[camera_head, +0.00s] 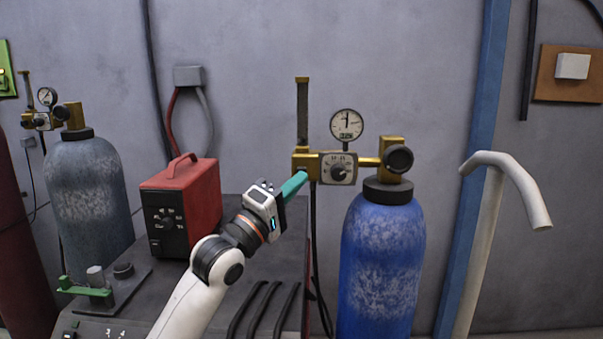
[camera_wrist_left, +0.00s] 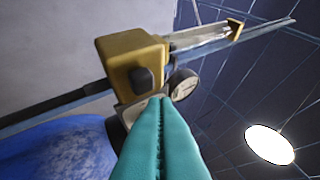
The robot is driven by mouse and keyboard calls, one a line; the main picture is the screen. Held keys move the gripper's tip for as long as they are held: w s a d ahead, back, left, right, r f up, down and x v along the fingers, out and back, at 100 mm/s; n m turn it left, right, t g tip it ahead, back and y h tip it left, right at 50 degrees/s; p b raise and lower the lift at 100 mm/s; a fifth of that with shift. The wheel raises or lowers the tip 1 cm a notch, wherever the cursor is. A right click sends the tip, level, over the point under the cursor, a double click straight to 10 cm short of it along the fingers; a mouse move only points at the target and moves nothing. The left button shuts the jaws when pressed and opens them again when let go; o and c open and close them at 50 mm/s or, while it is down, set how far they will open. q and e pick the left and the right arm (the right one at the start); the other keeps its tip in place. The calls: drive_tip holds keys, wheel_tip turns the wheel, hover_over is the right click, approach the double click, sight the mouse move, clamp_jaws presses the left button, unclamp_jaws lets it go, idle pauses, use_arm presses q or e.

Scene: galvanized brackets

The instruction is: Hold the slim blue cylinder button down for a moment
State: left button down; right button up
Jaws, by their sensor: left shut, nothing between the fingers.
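The blue cylinder (camera_head: 382,265) stands upright right of centre in the head view. Its brass regulator (camera_head: 307,162) carries a round gauge (camera_head: 346,124) and a grey dial box (camera_head: 339,168). In the left wrist view, the brass block (camera_wrist_left: 135,56) bears a small dark button-like part (camera_wrist_left: 143,78). My left gripper (camera_head: 302,177), with teal fingers, is shut and empty at the left end of the regulator. Its fingertips (camera_wrist_left: 161,99) appear just below the dark part; whether they touch anything cannot be told. My right gripper is not in view.
A red box (camera_head: 190,205) stands on the dark bench behind my left arm. A grey-blue cylinder (camera_head: 90,195) with another regulator stands at the left. A bent white pipe (camera_head: 485,230) and a blue post (camera_head: 482,110) stand at the right.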

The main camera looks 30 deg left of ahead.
use_arm(q)
drive_tip(key=s+d, duration=0.1)
drive_tip(key=s, duration=0.1)
drive_tip(key=s+d+p, duration=0.1)
drive_tip(key=s, duration=0.1)
drive_tip(key=shift+s+d, duration=0.1)
drive_tip(key=shift+d, duration=0.2)
idle(0.5)
